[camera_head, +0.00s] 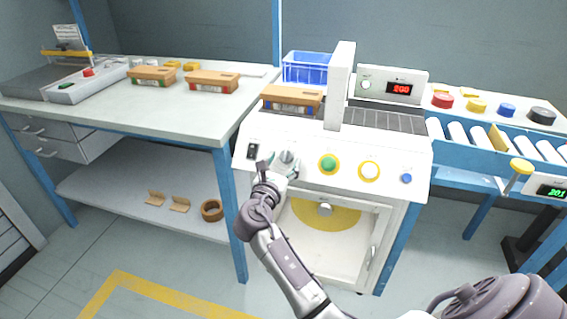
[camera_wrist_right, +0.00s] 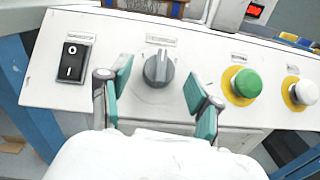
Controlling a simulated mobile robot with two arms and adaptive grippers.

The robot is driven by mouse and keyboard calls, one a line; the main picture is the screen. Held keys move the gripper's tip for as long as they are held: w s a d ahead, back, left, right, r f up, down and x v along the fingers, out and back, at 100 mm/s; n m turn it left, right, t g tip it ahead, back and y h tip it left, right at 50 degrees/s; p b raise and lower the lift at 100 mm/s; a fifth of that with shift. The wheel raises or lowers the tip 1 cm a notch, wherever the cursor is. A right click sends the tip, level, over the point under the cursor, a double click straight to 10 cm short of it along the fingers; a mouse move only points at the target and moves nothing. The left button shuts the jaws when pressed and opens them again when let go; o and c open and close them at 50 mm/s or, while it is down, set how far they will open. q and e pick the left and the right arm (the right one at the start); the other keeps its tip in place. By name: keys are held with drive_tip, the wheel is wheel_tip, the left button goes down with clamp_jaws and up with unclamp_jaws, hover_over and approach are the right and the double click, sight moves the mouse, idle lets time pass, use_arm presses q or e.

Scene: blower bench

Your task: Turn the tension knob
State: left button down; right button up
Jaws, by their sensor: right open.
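The grey tension knob (camera_wrist_right: 158,70) sits on the white sloped front panel of the machine, its pointer ridge close to upright. It also shows in the head view (camera_head: 287,157), partly behind my gripper. My right gripper (camera_wrist_right: 158,90) is open, with one teal-padded finger on each side of the knob and a gap on both sides. In the head view my right gripper (camera_head: 283,165) reaches up to the panel from below. My left gripper is not in either view.
Beside the knob are a black rocker switch (camera_wrist_right: 72,62), a green button (camera_wrist_right: 246,84) and a white button (camera_wrist_right: 305,92). A box (camera_head: 291,98) lies on the machine top near a white upright post (camera_head: 340,85). A workbench (camera_head: 130,115) stands left, a roller conveyor (camera_head: 480,135) right.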

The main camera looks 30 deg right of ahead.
drive_tip(key=shift+w+d, duration=0.2)
drive_tip(key=shift+d, duration=0.05)
drive_tip(key=c, duration=1.1)
drive_tip(key=shift+c, duration=0.2)
